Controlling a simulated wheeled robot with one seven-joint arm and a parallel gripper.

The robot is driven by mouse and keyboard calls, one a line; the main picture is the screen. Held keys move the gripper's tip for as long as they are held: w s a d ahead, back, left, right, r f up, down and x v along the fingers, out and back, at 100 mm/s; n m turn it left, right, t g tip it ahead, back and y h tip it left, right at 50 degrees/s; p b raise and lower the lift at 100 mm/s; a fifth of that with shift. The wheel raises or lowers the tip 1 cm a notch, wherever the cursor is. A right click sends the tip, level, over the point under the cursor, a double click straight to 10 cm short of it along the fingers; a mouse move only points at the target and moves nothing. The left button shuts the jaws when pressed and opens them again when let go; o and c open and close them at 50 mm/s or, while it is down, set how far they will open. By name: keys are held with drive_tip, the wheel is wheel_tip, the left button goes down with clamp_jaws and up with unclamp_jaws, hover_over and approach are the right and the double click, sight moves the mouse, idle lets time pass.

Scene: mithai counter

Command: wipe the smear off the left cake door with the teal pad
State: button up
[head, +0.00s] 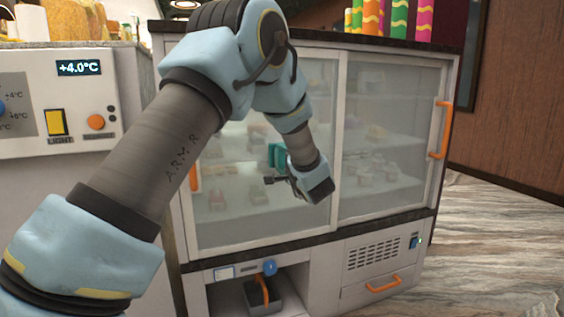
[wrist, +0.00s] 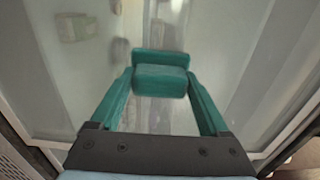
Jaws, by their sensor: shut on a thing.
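The left cake door (head: 235,225) is a pale-framed, hazy glass panel with an orange handle at its left edge. The teal pad (head: 277,155) is in front of this door's glass, right of its middle. My gripper (head: 283,176) is shut on the pad, which shows between the fingertips in the wrist view (wrist: 160,75). Whether the pad touches the glass is hard to tell. I cannot pick out the smear clearly from the haze and the dim shapes behind the glass; my arm hides part of the door's upper area.
The right door (head: 390,140) has an orange handle (head: 441,130). Below are an open bay with a grey bin (head: 262,297) and a vented panel (head: 374,255). A white control unit (head: 75,105) stands at left. The floor at right is clear.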

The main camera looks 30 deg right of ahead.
drive_tip(key=shift+r, duration=0.15)
drive_tip(key=shift+s+r+b, duration=0.1)
drive_tip(key=shift+r+b, duration=0.2)
drive_tip(key=shift+r, duration=1.1)
drive_tip(key=shift+r+b, duration=0.3)
drive_tip(key=shift+r, duration=1.45)
drive_tip(key=shift+r+b, duration=0.5)
drive_tip(key=shift+r, duration=2.45)
wheel_tip(320, 180, down, 10)
drive_tip(key=d+b, duration=0.2)
drive_tip(key=b, duration=1.2)
drive_tip(key=shift+r, duration=0.25)
drive_tip(key=shift+s+f+b, duration=0.1)
drive_tip(key=shift+b, duration=0.2)
